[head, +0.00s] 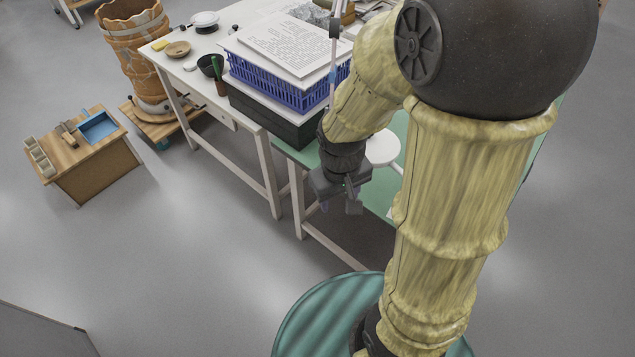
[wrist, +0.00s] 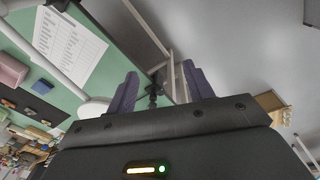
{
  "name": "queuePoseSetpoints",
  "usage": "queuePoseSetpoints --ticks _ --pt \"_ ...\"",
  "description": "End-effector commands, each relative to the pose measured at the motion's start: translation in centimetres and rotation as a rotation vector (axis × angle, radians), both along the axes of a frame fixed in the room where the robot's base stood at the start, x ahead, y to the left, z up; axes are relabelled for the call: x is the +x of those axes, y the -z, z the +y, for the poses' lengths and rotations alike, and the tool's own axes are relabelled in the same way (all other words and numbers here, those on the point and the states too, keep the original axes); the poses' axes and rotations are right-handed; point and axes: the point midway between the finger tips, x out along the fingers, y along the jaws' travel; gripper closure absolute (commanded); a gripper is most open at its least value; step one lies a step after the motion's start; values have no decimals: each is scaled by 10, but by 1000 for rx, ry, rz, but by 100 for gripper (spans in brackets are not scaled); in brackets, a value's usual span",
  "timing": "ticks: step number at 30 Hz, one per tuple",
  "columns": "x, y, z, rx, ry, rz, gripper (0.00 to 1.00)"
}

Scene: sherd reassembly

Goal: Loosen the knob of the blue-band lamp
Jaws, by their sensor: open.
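A thin pale lamp pole (head: 333,52) with a small blue band (head: 331,77) and a dark joint stands in front of the stacked crates in the head view. My arm hides its lower part. A white round disc (head: 382,150), perhaps a lamp part, shows behind my arm; a similar disc (wrist: 94,107) shows left of my fingers in the wrist view. My gripper (head: 340,201) is open over the near edge of the green table. In the wrist view, a small dark knob-like part (wrist: 153,88) shows between its fingers (wrist: 158,86). I cannot tell whether it touches them or which lamp it belongs to.
A wooden stand (head: 92,165) is at far left. The floor between is clear.

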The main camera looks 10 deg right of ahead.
Motion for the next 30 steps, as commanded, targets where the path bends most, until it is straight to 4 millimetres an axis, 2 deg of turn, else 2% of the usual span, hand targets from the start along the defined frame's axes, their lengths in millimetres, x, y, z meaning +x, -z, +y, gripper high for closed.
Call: queuePoseSetpoints --ticks 1,6,11,15,20,24,30 --pt "1 25 7 -39 -85 62 48" --pt "2 79 18 -220 -381 263 48" --pt "11 123 23 -441 -650 431 48" --pt "26 154 32 -676 -873 553 48" --pt "51 182 52 -995 -1105 658 48" --pt "74 200 85 -1311 -1274 711 48" --pt "93 210 133 -1654 -1400 715 48"
